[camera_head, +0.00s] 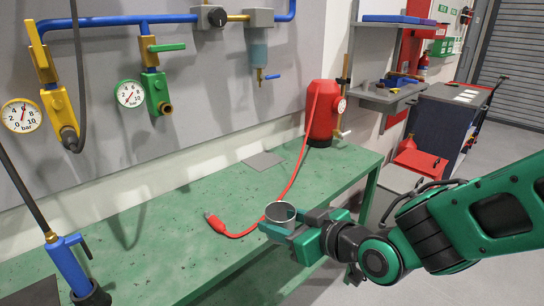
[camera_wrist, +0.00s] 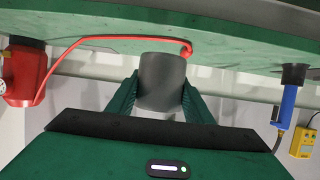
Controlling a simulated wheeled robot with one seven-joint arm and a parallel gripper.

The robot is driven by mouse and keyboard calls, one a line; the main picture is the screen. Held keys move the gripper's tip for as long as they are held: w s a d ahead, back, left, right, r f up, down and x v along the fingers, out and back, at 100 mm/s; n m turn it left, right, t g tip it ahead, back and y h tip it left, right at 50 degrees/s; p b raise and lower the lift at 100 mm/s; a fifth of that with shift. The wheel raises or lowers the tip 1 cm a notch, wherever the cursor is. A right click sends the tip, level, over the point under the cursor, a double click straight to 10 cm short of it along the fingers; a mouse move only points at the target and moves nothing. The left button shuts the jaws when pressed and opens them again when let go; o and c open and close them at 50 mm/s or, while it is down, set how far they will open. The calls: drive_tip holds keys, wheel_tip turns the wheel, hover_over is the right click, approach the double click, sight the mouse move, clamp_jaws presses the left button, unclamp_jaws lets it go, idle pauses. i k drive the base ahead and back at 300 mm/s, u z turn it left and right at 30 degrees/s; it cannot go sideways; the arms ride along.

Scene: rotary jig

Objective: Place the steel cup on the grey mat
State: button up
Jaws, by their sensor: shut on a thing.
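The steel cup (camera_head: 281,212) is held in my gripper (camera_head: 282,232) near the front edge of the green bench. In the wrist view the grey cup (camera_wrist: 162,80) sits between the two green fingers of my gripper (camera_wrist: 160,98), which touch it on both sides. In the head view the cup's open rim faces up and it looks roughly upright. The grey mat (camera_head: 263,160) lies flat at the back of the bench, against the wall, apart from the cup.
The green bench (camera_head: 160,235) is mostly bare. A red hose with a nozzle (camera_head: 216,223) lies across it between cup and mat, running to a red tank (camera_head: 324,112) at the back right. A blue tool in a black holder (camera_head: 70,262) stands at the left. Gauges and pipes line the wall.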

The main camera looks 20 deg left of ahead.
sight(263, 159)
drive_tip(key=u, duration=0.05)
drive_tip(key=i, duration=1.35)
drive_tip(key=u, duration=0.25)
